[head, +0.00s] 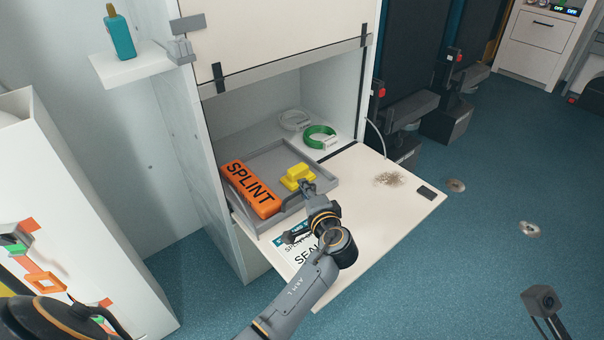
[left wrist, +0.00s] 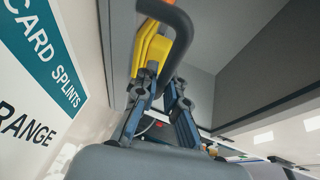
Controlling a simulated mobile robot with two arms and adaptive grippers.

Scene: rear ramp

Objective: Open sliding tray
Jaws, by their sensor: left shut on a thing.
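The grey sliding tray (head: 281,155) lies in the open cabinet compartment, its front part over the folded-down flap. It holds an orange box marked SPLINT (head: 249,188) and a yellow object (head: 297,177), also in the left wrist view (left wrist: 150,50). My left gripper (head: 306,186) is at the tray's front edge, beside the yellow object. In the left wrist view its blue-grey fingers (left wrist: 163,85) are shut on the dark curved tray handle (left wrist: 179,28). The fingers hide part of the handle. A grey part at the lower right looks like my right gripper (head: 542,302); its jaw state is unclear.
The cream flap (head: 375,215) juts out below the tray, bearing a printed label and a brown stain. Green (head: 319,137) and pale coils lie further back in the compartment. A bottle (head: 119,35) stands on a side shelf. Blue floor to the right is mostly clear.

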